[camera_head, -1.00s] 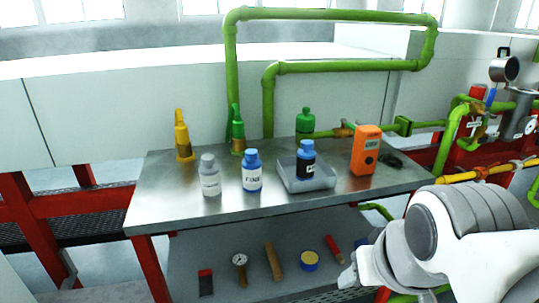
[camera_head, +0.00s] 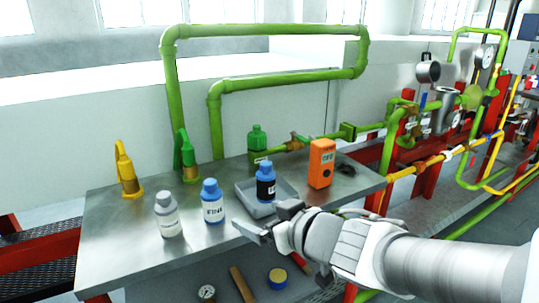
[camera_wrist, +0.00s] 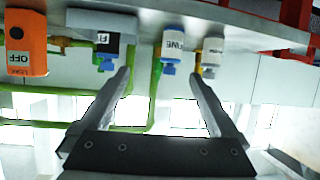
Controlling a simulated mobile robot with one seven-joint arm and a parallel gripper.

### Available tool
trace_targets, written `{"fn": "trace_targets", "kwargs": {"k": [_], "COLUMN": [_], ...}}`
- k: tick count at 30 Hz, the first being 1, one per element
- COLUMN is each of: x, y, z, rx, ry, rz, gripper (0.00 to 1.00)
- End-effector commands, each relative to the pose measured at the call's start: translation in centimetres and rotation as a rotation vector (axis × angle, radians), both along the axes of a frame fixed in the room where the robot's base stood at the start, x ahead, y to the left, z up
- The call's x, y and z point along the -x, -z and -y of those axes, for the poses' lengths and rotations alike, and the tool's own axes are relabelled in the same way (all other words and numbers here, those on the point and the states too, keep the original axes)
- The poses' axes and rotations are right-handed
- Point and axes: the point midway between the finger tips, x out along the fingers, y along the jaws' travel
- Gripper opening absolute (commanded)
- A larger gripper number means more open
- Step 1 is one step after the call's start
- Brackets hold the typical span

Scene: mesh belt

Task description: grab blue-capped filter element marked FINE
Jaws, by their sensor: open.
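A white-labelled filter element with a blue cap (camera_head: 213,202) stands upright on the steel bench; its label reads FINE. It shows upside down in the wrist view (camera_wrist: 172,45), between and beyond my fingers. A dark-bodied blue-capped element (camera_head: 265,183) stands in a grey tray (camera_head: 245,199) to its right; its label is only partly readable. A grey-capped white element (camera_head: 168,215) stands to its left. My gripper (camera_head: 246,230) is open and empty, at the bench's front edge, right of and nearer than the FINE element, touching nothing visible.
An orange meter (camera_head: 321,164) stands right of the tray. Below the bench top (camera_head: 110,240) a lower shelf holds a gauge (camera_head: 206,293) and a blue-and-yellow tin (camera_head: 278,279).

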Motion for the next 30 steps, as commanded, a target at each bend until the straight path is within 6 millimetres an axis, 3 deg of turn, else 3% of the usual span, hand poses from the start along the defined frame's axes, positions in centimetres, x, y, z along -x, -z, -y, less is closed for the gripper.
{"fn": "trace_targets", "kwargs": {"k": [5,25,30], "x": [0.4,-2.5,-3.9], "y": [0.2,1.5,2.8], "z": [-1.5,-4.2,-5.4], "rx": [-0.022,-0.023,-0.021], "ry": [-0.057,-0.058,-0.056], "rz": [-0.014,-0.016,-0.012], "gripper": [0.96,0.96,0.96]}}
